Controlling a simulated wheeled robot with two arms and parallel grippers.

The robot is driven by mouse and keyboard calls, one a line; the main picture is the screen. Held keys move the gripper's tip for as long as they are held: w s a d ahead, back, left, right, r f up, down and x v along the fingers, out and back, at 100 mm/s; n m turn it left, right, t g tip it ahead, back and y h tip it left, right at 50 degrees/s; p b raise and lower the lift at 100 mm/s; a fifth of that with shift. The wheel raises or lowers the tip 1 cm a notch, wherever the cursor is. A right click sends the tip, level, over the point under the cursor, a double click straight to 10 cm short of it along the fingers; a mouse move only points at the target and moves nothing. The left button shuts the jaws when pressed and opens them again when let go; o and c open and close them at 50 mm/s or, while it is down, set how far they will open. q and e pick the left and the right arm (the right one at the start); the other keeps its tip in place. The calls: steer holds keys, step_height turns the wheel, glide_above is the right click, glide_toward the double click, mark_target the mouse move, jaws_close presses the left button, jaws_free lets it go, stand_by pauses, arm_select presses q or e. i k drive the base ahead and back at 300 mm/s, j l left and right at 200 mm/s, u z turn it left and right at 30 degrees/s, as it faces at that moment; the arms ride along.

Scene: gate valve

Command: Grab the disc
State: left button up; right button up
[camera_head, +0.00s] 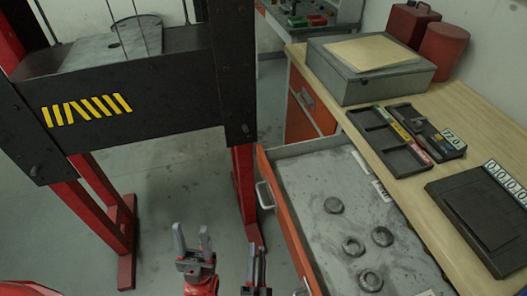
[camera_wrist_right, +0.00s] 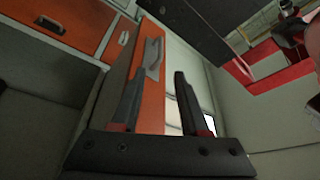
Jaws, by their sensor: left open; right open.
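Which disc is meant I cannot tell. My left gripper (camera_head: 193,240) is open and empty, left of the drawer. My right gripper (camera_head: 257,264) is open and empty, just left of the orange drawer front. In the right wrist view its fingers (camera_wrist_right: 159,100) are spread, with the drawer front and its handle (camera_wrist_right: 153,56) beyond. No disc shows there.
A wooden workbench (camera_head: 462,92) stands at the right with a grey box (camera_head: 375,75), a black tray (camera_head: 375,130) and a dark case (camera_head: 480,215). A black press (camera_head: 140,95) on red legs stands at the left. Bare floor lies between.

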mark_target(333, 205)
steer(key=k+j, duration=0.65)
steer(key=k, duration=0.25)
